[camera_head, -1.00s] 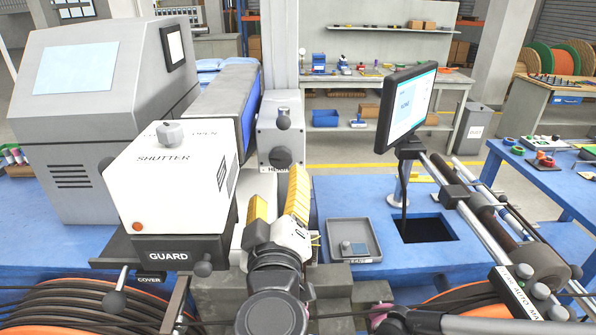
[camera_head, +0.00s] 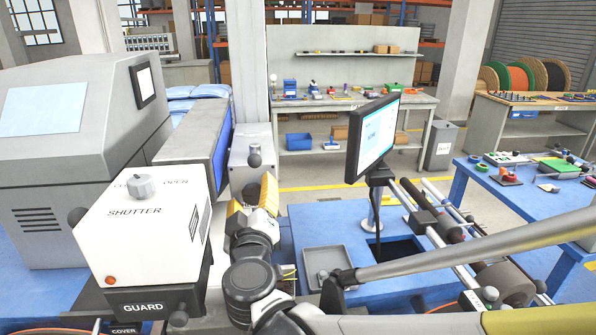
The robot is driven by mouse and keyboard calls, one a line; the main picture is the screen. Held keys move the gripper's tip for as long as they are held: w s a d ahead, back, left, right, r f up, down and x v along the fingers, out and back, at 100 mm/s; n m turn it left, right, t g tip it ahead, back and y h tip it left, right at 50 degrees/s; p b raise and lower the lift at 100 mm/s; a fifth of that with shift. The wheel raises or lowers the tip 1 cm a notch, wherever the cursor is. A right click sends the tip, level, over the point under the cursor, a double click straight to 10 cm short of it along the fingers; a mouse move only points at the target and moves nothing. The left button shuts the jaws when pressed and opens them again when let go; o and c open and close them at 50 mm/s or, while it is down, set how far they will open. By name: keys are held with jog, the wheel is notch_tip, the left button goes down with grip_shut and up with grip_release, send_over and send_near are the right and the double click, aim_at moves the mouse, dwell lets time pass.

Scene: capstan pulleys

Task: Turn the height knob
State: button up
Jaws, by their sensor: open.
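A grey box (camera_head: 238,172) stands beyond my gripper (camera_head: 251,191), beside the blue-sided machine part. A dark ball-ended lever (camera_head: 254,157) shows on its front.
A white SHUTTER box (camera_head: 150,230) with a top knob and a GUARD plate stands close on the left. A monitor (camera_head: 372,135) on a stand and a grey tray (camera_head: 325,262) are to the right. Rollers and rails (camera_head: 450,225) lie further right.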

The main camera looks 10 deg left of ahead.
jog(key=shift+w, duration=0.3)
jog(key=c, duration=1.2)
jog(key=shift+n, duration=0.3)
jog(key=o, duration=1.2)
jog(key=shift+s, duration=0.1)
